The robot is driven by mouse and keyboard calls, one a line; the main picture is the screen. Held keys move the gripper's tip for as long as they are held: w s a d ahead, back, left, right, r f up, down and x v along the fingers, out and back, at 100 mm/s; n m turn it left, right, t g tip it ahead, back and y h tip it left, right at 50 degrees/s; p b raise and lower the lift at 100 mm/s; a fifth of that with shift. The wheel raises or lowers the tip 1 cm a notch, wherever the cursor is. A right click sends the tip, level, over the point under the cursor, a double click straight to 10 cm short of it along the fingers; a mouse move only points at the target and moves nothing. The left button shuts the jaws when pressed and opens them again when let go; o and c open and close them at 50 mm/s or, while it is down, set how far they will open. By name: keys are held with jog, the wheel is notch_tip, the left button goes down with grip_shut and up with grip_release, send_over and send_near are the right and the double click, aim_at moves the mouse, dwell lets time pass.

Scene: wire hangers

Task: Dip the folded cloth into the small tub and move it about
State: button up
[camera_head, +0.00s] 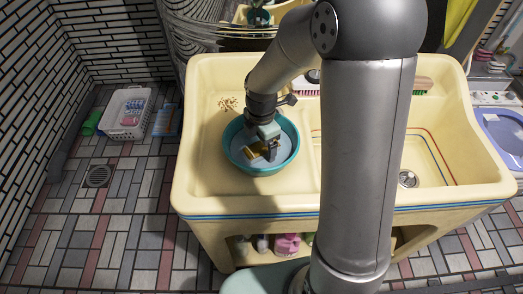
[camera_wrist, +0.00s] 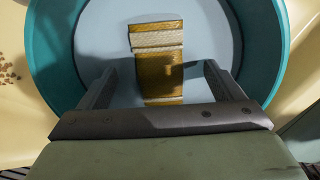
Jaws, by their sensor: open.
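The small teal tub (camera_head: 230,153) stands in the left part of the cream sink, with pale bluish contents. The folded cloth (camera_head: 255,153), yellow-brown with pale bands, is inside the tub. In the wrist view the cloth (camera_wrist: 157,62) lies at the middle of the tub (camera_wrist: 52,55), its long side running away from my gripper. My gripper (camera_head: 268,148) points down into the tub, over the cloth. In the wrist view my gripper (camera_wrist: 160,75) has its two fingers apart, one on each side of the cloth's near part. I cannot tell whether the fingers touch the cloth.
The cream sink (camera_head: 200,110) has brown specks (camera_head: 228,103) behind the tub and an empty right basin with a drain (camera_head: 408,178). A white basket (camera_head: 128,112) stands on the tiled floor at left. A blue-lidded washer (camera_head: 503,135) is at right.

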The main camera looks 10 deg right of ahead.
jog(key=shift+o, duration=1.4)
jog(key=shift+r, duration=0.1)
notch_tip(320, 180, up, 17)
jog(key=p, duration=0.1)
jog(key=shift+r, duration=0.1)
jog(key=shift+c, duration=1.4)
jog(key=shift+r+p, duration=2.25)
jog(key=shift+r, duration=0.25)
jog(key=shift+r, duration=0.1)
